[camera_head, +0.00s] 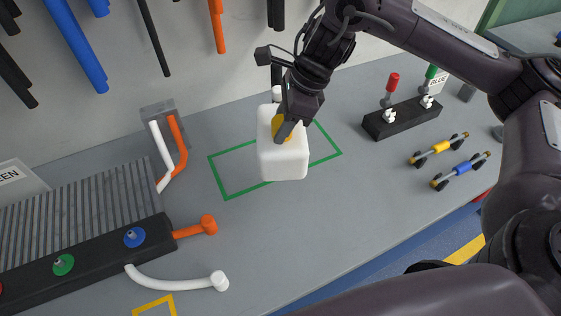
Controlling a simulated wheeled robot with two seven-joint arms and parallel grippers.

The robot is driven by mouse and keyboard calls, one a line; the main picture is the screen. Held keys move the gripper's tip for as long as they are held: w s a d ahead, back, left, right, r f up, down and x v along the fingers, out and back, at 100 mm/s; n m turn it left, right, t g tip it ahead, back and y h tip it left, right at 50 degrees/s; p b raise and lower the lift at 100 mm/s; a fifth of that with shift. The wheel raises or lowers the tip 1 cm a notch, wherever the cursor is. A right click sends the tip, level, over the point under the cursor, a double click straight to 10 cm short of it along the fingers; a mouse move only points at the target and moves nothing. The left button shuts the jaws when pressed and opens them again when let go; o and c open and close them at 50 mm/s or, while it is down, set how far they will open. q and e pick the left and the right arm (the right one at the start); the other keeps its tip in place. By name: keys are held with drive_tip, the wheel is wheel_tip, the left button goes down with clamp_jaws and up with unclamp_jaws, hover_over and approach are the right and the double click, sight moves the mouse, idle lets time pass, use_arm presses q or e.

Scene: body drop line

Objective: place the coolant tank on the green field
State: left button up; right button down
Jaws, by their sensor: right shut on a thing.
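The coolant tank (283,158) is a white block-shaped container with a yellow patch on it. My right gripper (284,126) is shut on its upper part. The tank appears in front of the green field (230,197), a green rectangular outline on the grey bench. The tank covers the middle of the field. I cannot tell whether its base touches the bench or hangs above it. My left gripper is not in view.
A black ribbed unit (85,255) with orange and white hoses lies at the left. A black block (403,118) with red and green pieces stands right of the field, near yellow (438,147) and blue (463,168) parts. A yellow outline (154,303) marks the front. The bench between is clear.

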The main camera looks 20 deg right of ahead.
drive_tip(key=f, duration=0.4)
drive_tip(key=f+b, duration=0.1)
drive_tip(key=f, duration=0.3)
drive_tip(key=shift+w+f+b, duration=0.2)
drive_tip(key=shift+f+b, duration=0.05)
drive_tip(key=shift+b, duration=0.05)
drive_tip(key=shift+f, duration=1.1)
wheel_tip(320, 180, down, 2)
drive_tip(key=shift+f, duration=0.3)
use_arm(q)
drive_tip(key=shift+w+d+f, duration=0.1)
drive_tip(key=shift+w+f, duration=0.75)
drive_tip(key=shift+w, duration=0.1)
use_arm(e)
drive_tip(key=c, duration=0.9)
unclamp_jaws()
